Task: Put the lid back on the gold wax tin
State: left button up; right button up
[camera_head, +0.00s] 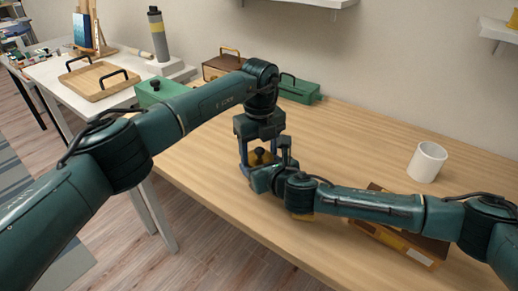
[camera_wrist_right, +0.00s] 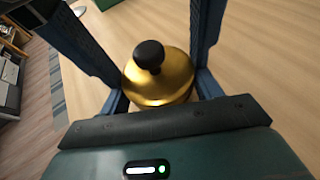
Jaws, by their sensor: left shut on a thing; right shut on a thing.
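The gold lid (camera_head: 258,158) with its black knob is near the middle of the table in the head view. The lid (camera_wrist_right: 160,84) also shows large in the right wrist view, knob upward. My left gripper (camera_head: 262,163) comes down from above, its blue fingers at both sides of the lid, shut on it. My right gripper (camera_head: 264,181) reaches in from the right, just below, and is shut on what appears to be the gold wax tin, mostly hidden by the grippers. I cannot tell whether lid and tin touch.
A white mug (camera_head: 427,162) stands at the right. A brown box (camera_head: 396,240) with a pale label lies partly under my right arm. A green box (camera_head: 299,90) and a brown box (camera_head: 217,68) stand at the back. The table's front edge is close below the grippers.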

pick_arm(q)
jog(key=shift+a+f, duration=0.25)
jog(key=shift+f, duration=0.35)
pick_arm(e)
jog(key=shift+s+a+r, duration=0.1)
jog(key=shift+a+r, duration=0.1)
jog(key=shift+a, duration=0.05)
pick_arm(q)
jog(key=o, duration=0.6)
jog(key=shift+w, duration=0.1)
pick_arm(e)
jog(key=shift+d, duration=0.1)
pick_arm(q)
jog(key=shift+o, duration=0.2)
jog(key=shift+a+r, duration=0.1)
jog(key=shift+r, duration=0.25)
notch_tip(320, 180, up, 3)
jog(key=shift+r, duration=0.1)
jog(key=shift+d+r, duration=0.2)
jog(key=shift+d, duration=0.05)
pick_arm(e)
jog(key=shift+d+f, duration=0.1)
jog(key=shift+f, duration=0.05)
pick_arm(q)
jog(key=c, duration=1.2)
jog(key=shift+c, duration=0.2)
jog(key=shift+f, duration=0.2)
